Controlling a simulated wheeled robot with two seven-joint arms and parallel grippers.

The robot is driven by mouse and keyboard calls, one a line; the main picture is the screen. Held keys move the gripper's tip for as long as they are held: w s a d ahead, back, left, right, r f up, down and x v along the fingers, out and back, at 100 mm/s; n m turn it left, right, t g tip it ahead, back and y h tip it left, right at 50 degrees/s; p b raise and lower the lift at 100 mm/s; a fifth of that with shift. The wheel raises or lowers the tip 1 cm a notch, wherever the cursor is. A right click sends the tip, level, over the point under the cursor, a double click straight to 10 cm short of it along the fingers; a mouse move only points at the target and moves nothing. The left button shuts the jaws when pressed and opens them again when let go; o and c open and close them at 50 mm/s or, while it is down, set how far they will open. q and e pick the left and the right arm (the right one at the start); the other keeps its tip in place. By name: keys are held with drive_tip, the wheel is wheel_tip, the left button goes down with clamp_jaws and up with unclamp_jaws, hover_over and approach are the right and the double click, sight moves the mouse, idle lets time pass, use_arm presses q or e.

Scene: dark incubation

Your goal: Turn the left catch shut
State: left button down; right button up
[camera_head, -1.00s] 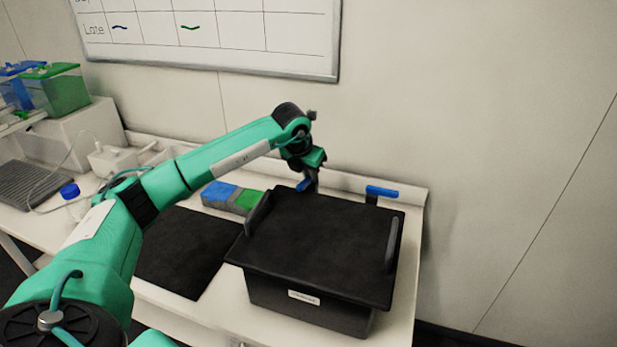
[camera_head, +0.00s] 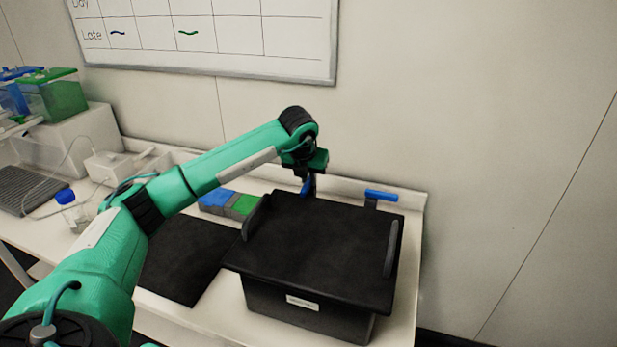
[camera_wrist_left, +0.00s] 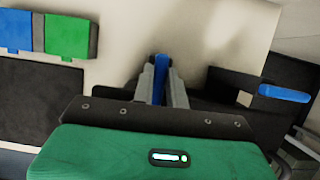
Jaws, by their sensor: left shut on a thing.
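The black box (camera_head: 262,300) stands on the bench with its flat black lid (camera_head: 320,245) on. The left catch (camera_head: 307,187) is a blue lever at the lid's back edge, partly hidden by my left gripper. In the left wrist view the catch (camera_wrist_left: 160,76) lies lengthwise between the two grey fingers. My left gripper (camera_wrist_left: 160,88) is shut on it; in the head view the gripper (camera_head: 310,184) is at the back left of the lid. The right catch (camera_head: 381,195) is a blue bar lying crosswise behind the lid; it also shows in the left wrist view (camera_wrist_left: 284,93). My right gripper is not in view.
Dark grey handles stand at the lid's left (camera_head: 256,216) and right (camera_head: 391,248). A blue block (camera_head: 217,198) and a green block (camera_head: 243,205) sit left of the box. A black mat (camera_head: 180,262) lies under my arm. The wall is close behind.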

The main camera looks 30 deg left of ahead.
use_arm(q)
drive_tip(key=c, duration=1.4)
unclamp_jaws()
